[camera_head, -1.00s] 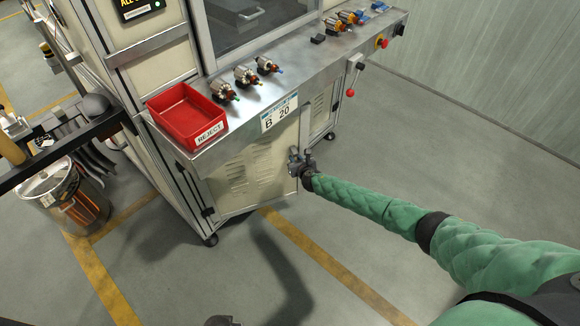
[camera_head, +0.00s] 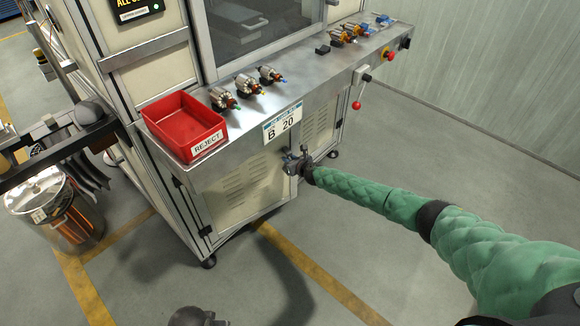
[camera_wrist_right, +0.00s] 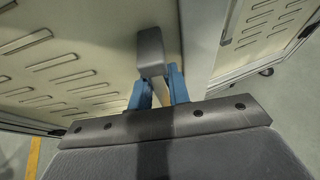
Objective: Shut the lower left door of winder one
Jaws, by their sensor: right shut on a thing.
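The lower left door (camera_head: 245,188) of the winder is a cream louvred panel in a metal frame, below the shelf in the head view. It looks nearly in line with the cabinet front; I cannot tell whether a small gap remains. My right gripper (camera_head: 292,160) is at the door's upper right edge. In the right wrist view its blue fingers (camera_wrist_right: 158,90) are shut on the grey door handle (camera_wrist_right: 150,50). The louvred door (camera_wrist_right: 60,65) also shows there on the left.
The shelf above holds a red reject bin (camera_head: 183,125) and several small armatures (camera_head: 247,84). The neighbouring right door (camera_head: 318,122) is beside the handle. A red-knobbed lever (camera_head: 357,104) hangs at the right. A metal drum (camera_head: 62,212) stands left. Floor in front is open.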

